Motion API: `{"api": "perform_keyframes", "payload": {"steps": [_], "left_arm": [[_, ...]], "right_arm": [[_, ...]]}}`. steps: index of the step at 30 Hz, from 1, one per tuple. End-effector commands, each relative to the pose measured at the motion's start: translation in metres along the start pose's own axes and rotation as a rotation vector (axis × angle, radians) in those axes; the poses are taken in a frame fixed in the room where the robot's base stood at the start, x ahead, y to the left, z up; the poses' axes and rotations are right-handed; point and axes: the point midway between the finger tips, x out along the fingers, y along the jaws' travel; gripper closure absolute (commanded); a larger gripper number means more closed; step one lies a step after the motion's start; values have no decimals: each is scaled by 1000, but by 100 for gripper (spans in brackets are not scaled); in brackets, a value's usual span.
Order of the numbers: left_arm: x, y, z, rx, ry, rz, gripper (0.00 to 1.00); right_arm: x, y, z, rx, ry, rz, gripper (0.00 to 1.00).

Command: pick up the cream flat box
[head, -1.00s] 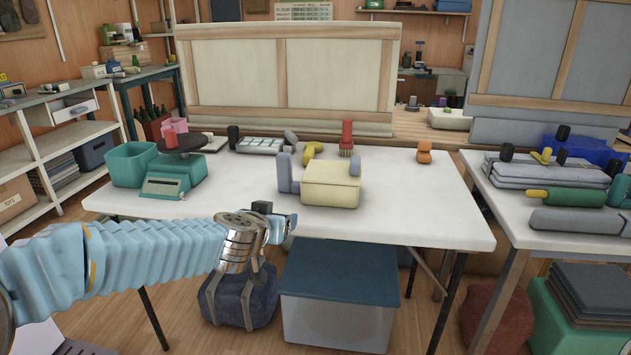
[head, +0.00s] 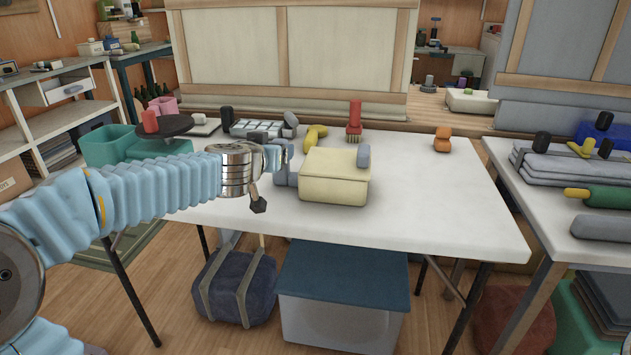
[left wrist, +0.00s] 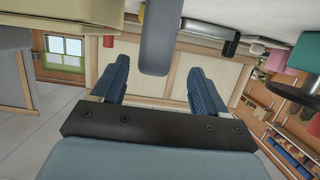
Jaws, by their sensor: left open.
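The cream flat box (head: 332,184) lies on the white table near its front middle. A grey-blue upright piece (head: 291,170) stands at the box's left side, and another grey-blue piece (head: 363,156) shows at its right end. My left gripper (head: 280,156) is just left of the box, beside the upright piece and partly overlapping it. A grey-blue piece (left wrist: 160,38) stands ahead of the fingers there. A cream surface (left wrist: 97,12), likely the box, shows at the top edge. My right gripper is out of view.
A yellow item (head: 315,136), a red brush (head: 354,120) and an orange object (head: 442,140) stand behind the box. A dark turntable (head: 175,126) and a green bin (head: 108,147) are at the left.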

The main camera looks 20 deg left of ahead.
Motion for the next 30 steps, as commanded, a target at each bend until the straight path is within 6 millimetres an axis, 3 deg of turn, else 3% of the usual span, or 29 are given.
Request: {"api": "perform_keyframes", "payload": {"steps": [15,23,30], "left_arm": [[62,6,-3,2,0,0,27],[65,6,-5,0,1,1,27],[65,6,-5,0,1,1,62]], "right_arm": [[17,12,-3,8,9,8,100],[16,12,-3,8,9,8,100],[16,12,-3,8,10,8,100]]}}
